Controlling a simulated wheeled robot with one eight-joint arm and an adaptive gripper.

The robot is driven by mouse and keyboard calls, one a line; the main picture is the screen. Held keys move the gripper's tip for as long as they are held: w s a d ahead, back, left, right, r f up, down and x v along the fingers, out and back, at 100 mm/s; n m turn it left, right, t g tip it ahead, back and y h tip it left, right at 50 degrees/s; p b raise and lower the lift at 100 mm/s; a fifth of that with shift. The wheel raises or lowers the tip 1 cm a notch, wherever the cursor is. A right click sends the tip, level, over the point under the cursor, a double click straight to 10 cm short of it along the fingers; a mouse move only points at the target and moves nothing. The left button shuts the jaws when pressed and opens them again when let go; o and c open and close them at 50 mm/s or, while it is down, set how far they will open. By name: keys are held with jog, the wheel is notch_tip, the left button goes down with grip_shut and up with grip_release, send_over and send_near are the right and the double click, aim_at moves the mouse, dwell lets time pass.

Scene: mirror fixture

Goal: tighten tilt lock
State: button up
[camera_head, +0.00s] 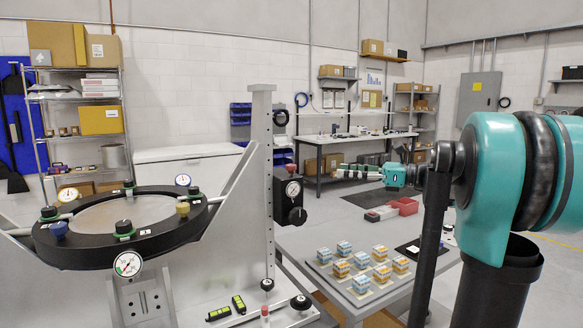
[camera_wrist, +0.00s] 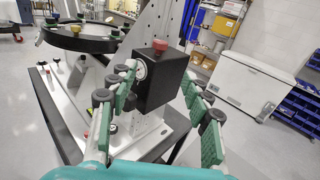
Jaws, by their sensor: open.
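The mirror fixture has a black ring mount (camera_head: 75,250) with coloured knobs and dial gauges around its rim, beside a tall perforated grey upright (camera_head: 262,180). A black box (camera_head: 290,208) with a red knob (camera_head: 291,168) on top and a dial gauge sits on the upright's right side. Which part is the tilt lock is not labelled. In the wrist view, the black box (camera_wrist: 152,82) and red knob (camera_wrist: 160,44) appear beyond and between my gripper's (camera_wrist: 162,72) spread green-padded fingers. In the head view, my gripper (camera_head: 345,171) points left, apart from the box, and looks empty.
A grey table (camera_head: 320,235) holds several small blue, white and orange blocks (camera_head: 360,284) on a tray. Green levels (camera_head: 225,309) and small knobs lie on the fixture's base. A white chest (camera_wrist: 255,85) stands behind. Open floor lies between fixture and chest.

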aim_at(291, 165)
jog(key=x, duration=1.7)
jog(key=shift+w+a+r, duration=0.1)
jog(key=shift+w, duration=0.05)
jog(key=shift+c, duration=0.6)
grip_shut()
jog(key=shift+t, duration=0.3)
